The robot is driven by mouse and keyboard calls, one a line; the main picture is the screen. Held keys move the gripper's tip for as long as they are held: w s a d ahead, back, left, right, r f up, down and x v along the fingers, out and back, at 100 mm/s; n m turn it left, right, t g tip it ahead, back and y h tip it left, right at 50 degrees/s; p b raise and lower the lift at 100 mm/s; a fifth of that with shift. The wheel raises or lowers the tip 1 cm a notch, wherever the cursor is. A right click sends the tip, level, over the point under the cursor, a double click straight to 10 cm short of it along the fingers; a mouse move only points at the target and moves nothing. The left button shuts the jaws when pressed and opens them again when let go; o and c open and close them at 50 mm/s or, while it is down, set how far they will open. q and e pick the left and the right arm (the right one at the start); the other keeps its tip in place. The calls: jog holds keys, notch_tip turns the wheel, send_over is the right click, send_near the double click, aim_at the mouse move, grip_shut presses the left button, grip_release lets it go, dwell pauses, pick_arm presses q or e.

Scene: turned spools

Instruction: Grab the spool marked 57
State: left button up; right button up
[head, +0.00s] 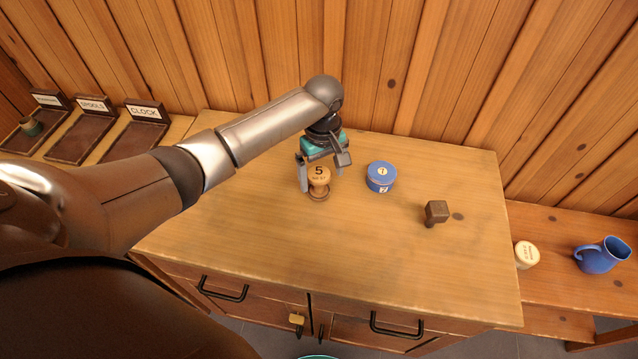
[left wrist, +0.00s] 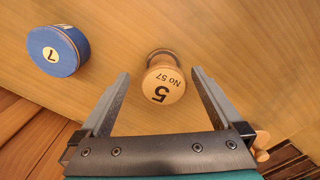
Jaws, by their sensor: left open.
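My left gripper (head: 322,178) is open around or just above the spool, with one finger on each side in the head view. In the left wrist view the open left gripper (left wrist: 160,75) has a gap on both sides of the spool. Its base is partly hidden. My right gripper is not in view.
A blue round tin (head: 381,177) stands close right of the spool. A dark brown block (head: 436,212) is farther right. A cream spool-like piece (head: 526,254) and a blue jug (head: 602,254) stand on the right bench. Labelled trays (head: 131,140) lie left. The cabinet top's front is clear.

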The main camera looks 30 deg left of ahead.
aim_at(320, 178)
pick_arm(q)
jog(key=f, duration=0.2)
jog(key=f+b, duration=0.1)
jog(key=f, duration=0.1)
jog(key=shift+s+a, duration=0.1)
jog(key=shift+a, duration=0.15)
jog(key=c, duration=1.4)
jog(key=shift+r, duration=0.1)
